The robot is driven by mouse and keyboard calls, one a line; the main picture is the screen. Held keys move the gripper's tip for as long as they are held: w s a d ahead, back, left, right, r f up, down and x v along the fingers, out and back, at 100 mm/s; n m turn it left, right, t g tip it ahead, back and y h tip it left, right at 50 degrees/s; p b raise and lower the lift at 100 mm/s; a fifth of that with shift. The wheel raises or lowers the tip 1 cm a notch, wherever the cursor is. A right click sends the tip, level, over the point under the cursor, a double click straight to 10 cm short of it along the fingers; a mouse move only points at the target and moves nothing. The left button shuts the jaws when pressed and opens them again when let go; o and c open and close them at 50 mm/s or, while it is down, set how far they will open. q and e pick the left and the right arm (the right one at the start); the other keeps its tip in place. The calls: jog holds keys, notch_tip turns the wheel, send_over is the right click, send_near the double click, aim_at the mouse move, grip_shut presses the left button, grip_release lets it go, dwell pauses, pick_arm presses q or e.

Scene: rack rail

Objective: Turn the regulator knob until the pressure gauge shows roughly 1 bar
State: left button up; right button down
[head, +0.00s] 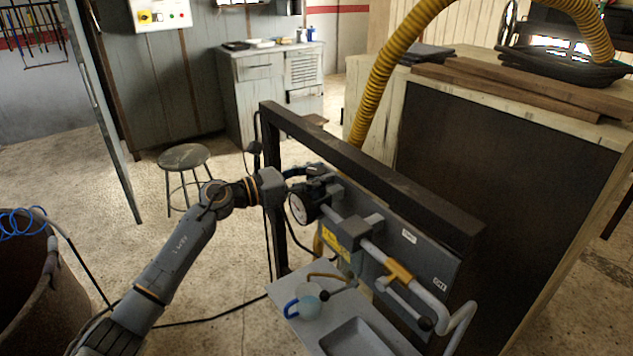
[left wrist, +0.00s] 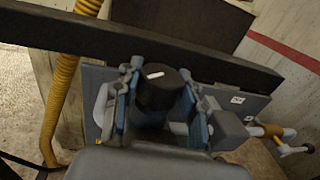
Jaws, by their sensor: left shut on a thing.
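The regulator knob (left wrist: 158,92) is a black round cap with a short white mark, in the middle of the left wrist view. The mark lies nearly crosswise, its right end slightly higher. My left gripper (left wrist: 158,103) has one finger on each side of the knob and is shut on it. In the head view my left gripper (head: 308,178) reaches the regulator from the left and hides most of the knob. The pressure gauge (head: 298,208) hangs just below it, with a pale face and a dark case. Its needle is too small to read. My right gripper is not in view.
A dark frame beam (head: 390,180) runs close behind the regulator. A grey pipe with a yellow fitting (head: 398,271) extends to the right. A small grey bench (head: 315,335) with a blue-handled item stands below. A stool (head: 184,157) stands on open floor to the left.

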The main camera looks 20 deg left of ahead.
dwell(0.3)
pick_arm(q)
jog(key=o, duration=1.2)
jog(key=shift+c, duration=0.2)
jog(key=shift+a, duration=0.1)
jog(key=v, duration=1.2)
